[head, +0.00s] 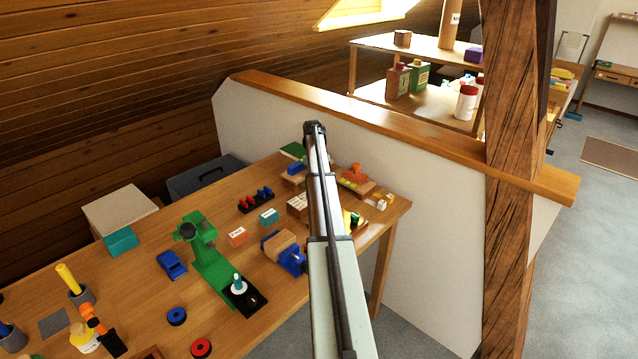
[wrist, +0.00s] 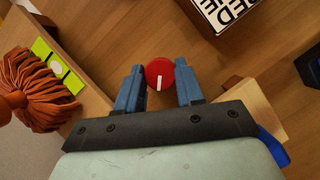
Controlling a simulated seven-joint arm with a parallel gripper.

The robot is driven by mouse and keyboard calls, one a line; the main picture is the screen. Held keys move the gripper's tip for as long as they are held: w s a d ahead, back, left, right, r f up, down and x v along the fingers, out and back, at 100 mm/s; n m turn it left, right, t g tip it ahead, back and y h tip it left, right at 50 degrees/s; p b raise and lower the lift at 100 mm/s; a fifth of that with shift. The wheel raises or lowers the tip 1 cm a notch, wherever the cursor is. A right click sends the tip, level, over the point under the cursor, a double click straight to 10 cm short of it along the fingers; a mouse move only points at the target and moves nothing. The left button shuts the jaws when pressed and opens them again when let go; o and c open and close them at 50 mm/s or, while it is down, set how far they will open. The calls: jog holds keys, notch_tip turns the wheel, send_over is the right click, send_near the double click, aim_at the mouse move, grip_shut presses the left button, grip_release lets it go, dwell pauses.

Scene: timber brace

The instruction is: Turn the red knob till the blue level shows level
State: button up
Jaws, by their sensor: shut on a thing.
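The red knob (wrist: 158,72) shows in the wrist view as a round cap with a white mark pointing down the picture, slightly tilted. My gripper (wrist: 160,84) has its two blue fingers on either side of the knob, shut on it. In the head view my arm hides the knob and the fingertips. A blue piece (head: 296,168) on a wooden block (head: 292,181) may be the blue level; its edge shows in the wrist view (wrist: 272,145) beside my gripper. No bubble reading can be made out.
A lettered box (wrist: 228,14) is above right. In the head view a green stand (head: 208,258) and a blue vise (head: 292,258) crowd the bench.

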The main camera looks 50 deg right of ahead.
jog(key=shift+n+h, duration=0.4)
jog(key=shift+n, duration=0.7)
jog(key=o, duration=1)
jog(key=shift+o, duration=0.2)
